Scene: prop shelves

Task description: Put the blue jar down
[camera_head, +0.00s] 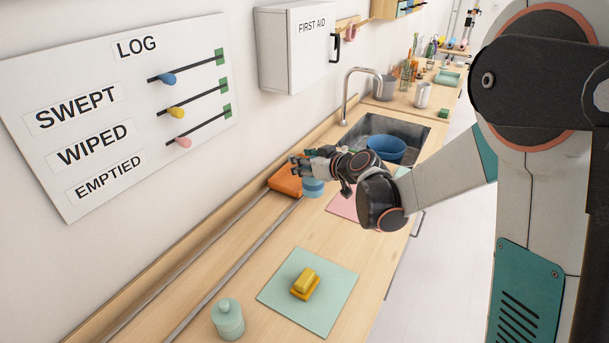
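The blue jar (313,188) shows below my gripper, between the orange block and the pink mat. Its upper part is hidden by my gripper, and I cannot tell whether its base touches the counter. My gripper (303,165) points left over the counter, close to the jar in the picture. The fingers overlap one another, so I cannot tell whether they are open, shut or touching the jar.
An orange block (284,181) lies left of the blue jar. A pink mat (342,208) is partly hidden behind my arm. A blue bowl (386,147) sits in the sink (412,131). Nearer are a mint mat (335,293) with a yellow butter-like block (305,283) and a mint jar (228,321).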

